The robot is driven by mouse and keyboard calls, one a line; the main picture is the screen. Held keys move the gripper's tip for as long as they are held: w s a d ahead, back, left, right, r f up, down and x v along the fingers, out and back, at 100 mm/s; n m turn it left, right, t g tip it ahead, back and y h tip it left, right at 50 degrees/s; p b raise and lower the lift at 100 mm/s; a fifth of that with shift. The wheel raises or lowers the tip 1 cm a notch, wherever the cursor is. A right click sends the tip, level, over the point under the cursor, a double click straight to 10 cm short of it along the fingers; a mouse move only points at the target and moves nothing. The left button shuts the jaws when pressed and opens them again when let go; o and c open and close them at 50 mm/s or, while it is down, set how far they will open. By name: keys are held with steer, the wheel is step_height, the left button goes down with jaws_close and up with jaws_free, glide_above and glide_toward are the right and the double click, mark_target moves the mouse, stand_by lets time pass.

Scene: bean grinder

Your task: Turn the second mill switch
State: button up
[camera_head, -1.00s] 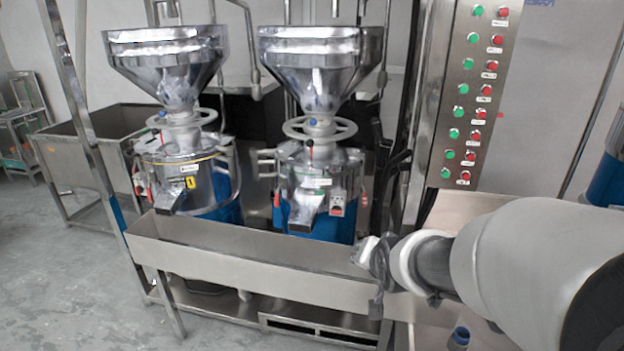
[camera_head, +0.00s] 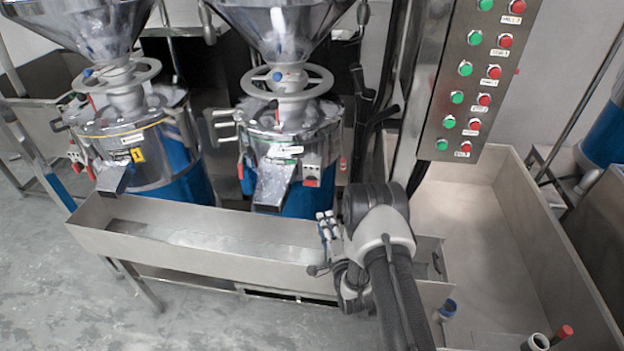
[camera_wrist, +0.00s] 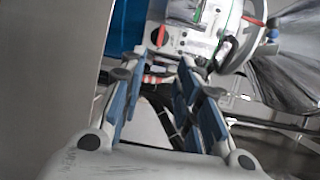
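The second mill (camera_head: 290,140) is the right one of two steel mills with blue bases in the head view. Its small switch box (camera_head: 312,172), with a red part, sits on its front right side. In the wrist view a pale panel with a red switch (camera_wrist: 159,36) shows beyond my fingers. My gripper (camera_head: 327,226) is over the front trough, below and in front of the switch box. The wrist view shows my gripper (camera_wrist: 160,85) open, its blue-padded fingers apart with nothing held between them. The fingers appear short of the switch.
A long steel trough (camera_head: 200,243) runs in front of both mills. The first mill (camera_head: 140,150) stands at left. A control panel (camera_head: 468,110) with green and red buttons and a large steel bin (camera_head: 540,240) are at right. Grey floor is free at lower left.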

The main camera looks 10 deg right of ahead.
mark_target(311, 185)
steer(key=w+b, duration=0.1)
steer(key=w, duration=0.4)
steer(key=w+a+b, duration=0.1)
steer(key=w+b, duration=0.1)
steer(key=w, duration=0.4)
steer(key=w+b, duration=0.2)
steer(key=w, duration=0.4)
steer(key=shift+a, duration=0.2)
jaws_close()
